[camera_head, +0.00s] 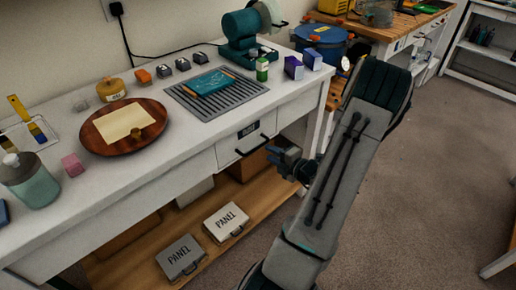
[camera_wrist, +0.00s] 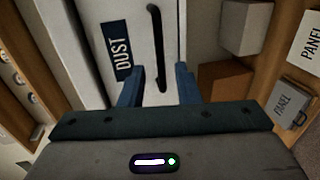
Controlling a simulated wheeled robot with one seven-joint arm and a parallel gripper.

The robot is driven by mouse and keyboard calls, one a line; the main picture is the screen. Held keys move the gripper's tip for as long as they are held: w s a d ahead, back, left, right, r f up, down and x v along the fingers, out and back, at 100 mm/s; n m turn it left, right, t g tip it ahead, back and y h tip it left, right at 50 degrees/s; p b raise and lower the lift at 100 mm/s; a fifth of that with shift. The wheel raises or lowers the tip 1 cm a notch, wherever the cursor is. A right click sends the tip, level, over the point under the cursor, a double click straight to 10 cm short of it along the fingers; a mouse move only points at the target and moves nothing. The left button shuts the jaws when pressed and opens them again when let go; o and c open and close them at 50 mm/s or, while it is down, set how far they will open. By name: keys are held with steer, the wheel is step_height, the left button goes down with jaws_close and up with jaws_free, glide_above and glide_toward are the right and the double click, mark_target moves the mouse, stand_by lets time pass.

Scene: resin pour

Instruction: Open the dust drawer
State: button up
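The dust drawer (camera_head: 229,151) is in the front of the white workbench, below the slotted grille, and looks shut. It has a dark label and a black bar handle (camera_head: 252,146). In the wrist view the drawer front (camera_wrist: 100,12) fills the upper middle, with the label "DUST" (camera_wrist: 115,50) left of the handle (camera_wrist: 156,40). My gripper (camera_head: 277,157) is just in front of the drawer, near the handle. In the wrist view its two blue fingers (camera_wrist: 160,85) are apart, and the handle's lower end shows between them. I cannot tell whether they touch it.
The slotted grille (camera_head: 197,108) with a teal object lies above the drawer. A wooden shelf (camera_head: 255,196) below holds two cases marked "PANEL" (camera_head: 226,222) (camera_head: 181,257) and brown boxes. A blue drum (camera_head: 322,40) stands beyond the bench. The floor at right is clear.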

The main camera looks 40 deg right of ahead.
mark_target(258, 147)
steer(key=x, duration=0.7)
steer(key=shift+w+a, duration=0.1)
steer(key=shift+w, duration=0.1)
jaws_close()
